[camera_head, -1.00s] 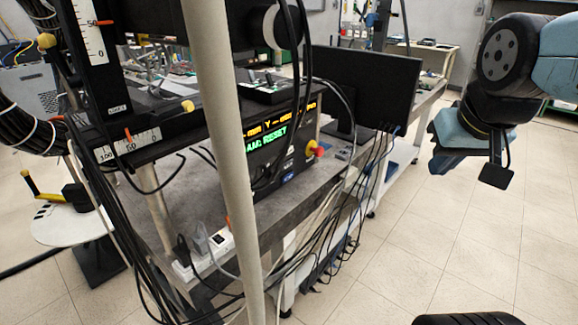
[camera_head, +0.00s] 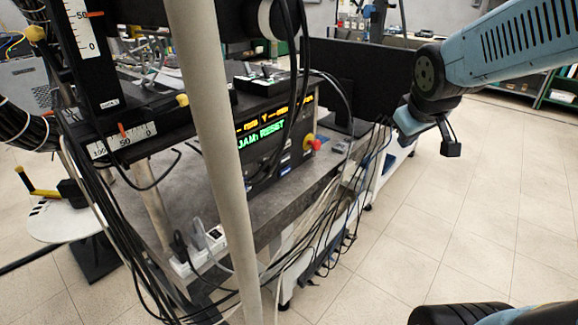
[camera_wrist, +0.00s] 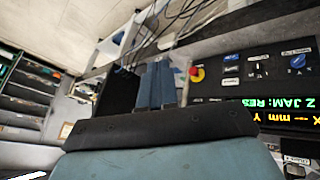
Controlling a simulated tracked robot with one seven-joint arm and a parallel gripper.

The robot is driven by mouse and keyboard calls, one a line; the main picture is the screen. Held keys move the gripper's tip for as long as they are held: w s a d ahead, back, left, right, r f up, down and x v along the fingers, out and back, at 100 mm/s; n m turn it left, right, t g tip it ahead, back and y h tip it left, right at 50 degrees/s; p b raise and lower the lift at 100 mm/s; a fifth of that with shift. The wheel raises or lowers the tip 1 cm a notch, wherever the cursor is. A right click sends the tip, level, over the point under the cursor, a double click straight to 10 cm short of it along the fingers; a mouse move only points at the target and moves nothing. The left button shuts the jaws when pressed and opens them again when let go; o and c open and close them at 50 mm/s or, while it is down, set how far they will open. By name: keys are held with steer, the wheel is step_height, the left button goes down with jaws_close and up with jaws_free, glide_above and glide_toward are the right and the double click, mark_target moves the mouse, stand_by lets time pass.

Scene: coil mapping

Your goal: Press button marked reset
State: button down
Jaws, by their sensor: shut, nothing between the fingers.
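A black control box (camera_head: 270,150) stands on the bench, with a lit display (camera_head: 262,135) whose green text reads "JAM: RESET". The labels are too small to tell which says reset. My gripper (camera_head: 406,122) is right of the box, beside the monitor, apart from the panel. In the wrist view its blue fingers (camera_wrist: 157,68) are together and empty, left of the red knob.
A pale upright post (camera_head: 215,150) and hanging black cables partly cover the box in the head view. A black monitor (camera_head: 365,80) stands right of the box. Cables hang over the bench edge. A power strip (camera_head: 198,248) lies at the front.

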mark_target(285, 171)
steer(key=w+a+f+n+t+y, duration=0.1)
steer(key=w+a+f+n, duration=0.25)
steer(key=w+f, duration=0.2)
steer(key=w+a+f+n+y, duration=0.1)
steer(key=w+a+f+n, duration=0.1)
steer(key=w+f+n, duration=0.4)
steer(key=w+a+f+n+y, duration=0.2)
steer(key=a+f+n, duration=0.1)
steer(key=a+f, duration=0.2)
steer(key=w+a+f+n+g+y, duration=0.1)
steer(key=w+a+f+n+y, duration=0.1)
steer(key=a+f, duration=0.4)
step_height(285, 171, down, 4)
steer(key=shift+w+f+n+y, duration=0.15)
steer(key=shift+w+n+y, duration=0.3)
steer(key=shift+w, duration=0.35)
steer(key=shift+w+a, duration=0.9)
steer(key=shift+a, duration=0.25)
steer(key=shift+w+a, duration=0.9)
steer(key=shift+a, duration=0.3)
steer(key=shift+w+a, duration=0.9)
steer(key=shift+a, duration=0.25)
steer(key=shift+w+a, duration=0.3)
